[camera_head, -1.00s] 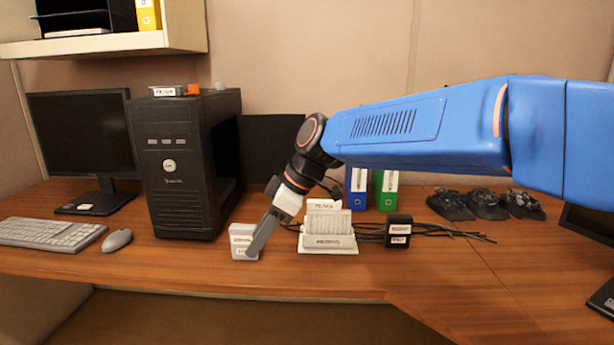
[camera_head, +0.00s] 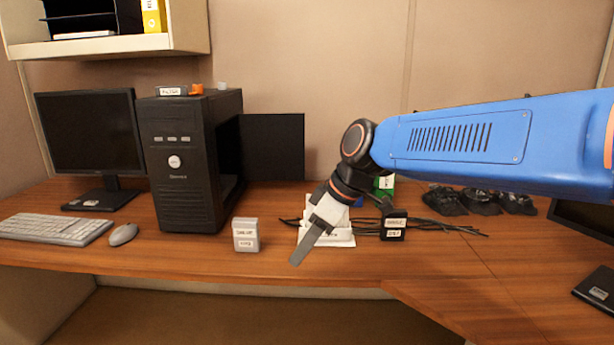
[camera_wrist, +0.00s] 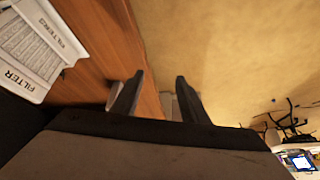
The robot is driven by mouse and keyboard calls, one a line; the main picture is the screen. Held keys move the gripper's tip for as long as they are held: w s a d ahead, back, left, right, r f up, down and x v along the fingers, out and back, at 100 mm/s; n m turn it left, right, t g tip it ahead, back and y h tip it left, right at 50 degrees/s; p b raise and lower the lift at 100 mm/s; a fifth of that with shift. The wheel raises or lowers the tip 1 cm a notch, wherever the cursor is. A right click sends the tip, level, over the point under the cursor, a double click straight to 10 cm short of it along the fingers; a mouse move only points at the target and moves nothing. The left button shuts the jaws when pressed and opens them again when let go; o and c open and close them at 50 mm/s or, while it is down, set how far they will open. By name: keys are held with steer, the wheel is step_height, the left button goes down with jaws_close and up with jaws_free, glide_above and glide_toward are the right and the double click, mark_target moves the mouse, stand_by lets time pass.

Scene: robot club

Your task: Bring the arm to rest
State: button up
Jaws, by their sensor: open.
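My blue arm (camera_head: 455,140) reaches in from the right in the head view. My gripper (camera_head: 297,260) points down and to the left over the front part of the desk, in front of a white labelled holder (camera_head: 343,240) that it partly hides. In the wrist view the two fingers of my gripper (camera_wrist: 155,98) stand apart with nothing between them. Behind them are the desk edge and the floor. The labelled holder with "FILTER" on it (camera_wrist: 25,85) shows at the upper left there.
A small grey labelled box (camera_head: 245,235) stands left of my gripper. A black labelled box (camera_head: 393,226) with cables is to the right. A computer tower (camera_head: 178,165), monitor (camera_head: 85,135), keyboard (camera_head: 55,229) and mouse (camera_head: 123,235) fill the left. The desk's front strip (camera_head: 200,262) is bare.

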steer(key=s+d+f+m+t+h, duration=0.1)
steer(key=s+d+f+m+h, duration=0.1)
steer(key=s+d, duration=0.4)
steer(key=s+d+f+m+t+h, duration=0.1)
steer(key=s+d+f+m, duration=0.4)
steer(key=d, duration=0.8)
steer(key=s+d+f+m+t+h, duration=0.1)
steer(key=s+d+f+m+h, duration=0.1)
steer(key=s+d+f+m, duration=0.2)
steer(key=s+d+m, duration=0.3)
steer(key=d, duration=0.3)
steer(key=shift+s+d+f+h, duration=0.2)
steer(key=shift+s+f+h, duration=0.05)
steer(key=shift+h, duration=0.05)
